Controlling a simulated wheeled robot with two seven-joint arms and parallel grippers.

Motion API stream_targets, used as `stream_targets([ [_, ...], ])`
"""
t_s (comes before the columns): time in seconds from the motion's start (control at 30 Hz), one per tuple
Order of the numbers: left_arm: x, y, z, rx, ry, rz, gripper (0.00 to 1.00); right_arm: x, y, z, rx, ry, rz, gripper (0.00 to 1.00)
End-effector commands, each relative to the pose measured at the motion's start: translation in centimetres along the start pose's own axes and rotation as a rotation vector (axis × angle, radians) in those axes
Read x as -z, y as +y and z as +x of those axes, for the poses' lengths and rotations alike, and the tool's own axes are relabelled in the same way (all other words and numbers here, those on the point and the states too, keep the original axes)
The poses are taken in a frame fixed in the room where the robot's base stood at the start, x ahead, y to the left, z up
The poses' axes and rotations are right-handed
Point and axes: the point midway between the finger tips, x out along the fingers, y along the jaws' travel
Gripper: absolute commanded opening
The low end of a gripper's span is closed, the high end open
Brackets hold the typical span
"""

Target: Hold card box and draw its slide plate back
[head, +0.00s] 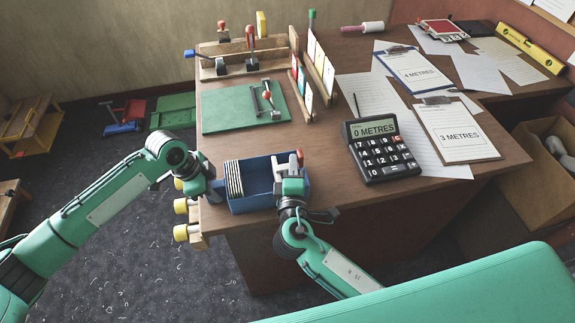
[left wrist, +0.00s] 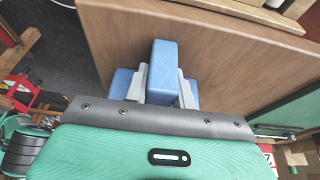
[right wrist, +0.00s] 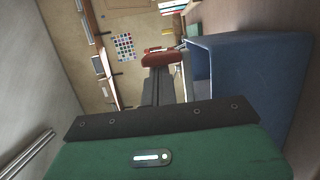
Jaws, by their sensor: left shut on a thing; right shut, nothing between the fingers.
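The blue card box (head: 262,203) lies open-topped at the desk's front edge, with a stack of pale cards (head: 234,180) in its left end. My left gripper (head: 216,187) is at the box's left end. In the left wrist view its fingers are shut on a blue block-like part (left wrist: 161,72) of the box. My right gripper (head: 292,178) is at the box's right end, shut and empty. A red knob (head: 300,158) shows just beyond it. In the right wrist view the red knob (right wrist: 160,59) is at the fingertips, beside the blue box wall (right wrist: 255,80). The slide plate is hard to make out.
A calculator (head: 378,148) and clipboards (head: 455,132) lie to the right. Yellow-ended pegs (head: 181,206) stick out at the desk's left edge. Bare desk lies between box and calculator.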

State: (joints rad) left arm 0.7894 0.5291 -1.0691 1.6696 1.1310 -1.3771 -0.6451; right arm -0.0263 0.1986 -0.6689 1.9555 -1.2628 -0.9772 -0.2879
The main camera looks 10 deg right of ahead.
Motion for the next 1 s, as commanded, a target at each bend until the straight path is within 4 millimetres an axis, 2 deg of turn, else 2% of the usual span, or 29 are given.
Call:
stream_targets([
  [0.13,-0.3,-0.1,0.0,0.000,-0.005,-0.003,0.00,-0.2,0.0,0.1,-0.001,-0.008,-0.002,0.00],
  [0.27,-0.3,-0.1,0.0,0.000,-0.006,-0.004,0.00,0.4,0.0,0.0,0.000,-0.007,-0.001,0.00],
  [0.5,-0.3,-0.1,0.0,0.000,-0.005,-0.003,0.00,4.3,0.0,-1.1,0.002,-0.001,0.004,0.00],
  [0.6,-0.2,-0.1,0.0,0.000,-0.005,-0.002,0.00,3.9,-0.2,-3.8,0.004,0.000,0.001,0.00],
  [0.8,-0.2,0.0,0.1,-0.001,-0.004,-0.002,0.00,3.9,-0.2,-7.9,0.003,0.000,-0.001,0.00],
  [1.0,-0.2,0.0,0.0,-0.001,-0.003,-0.001,0.00,3.9,-0.1,-10.3,0.001,0.000,0.000,0.00],
])
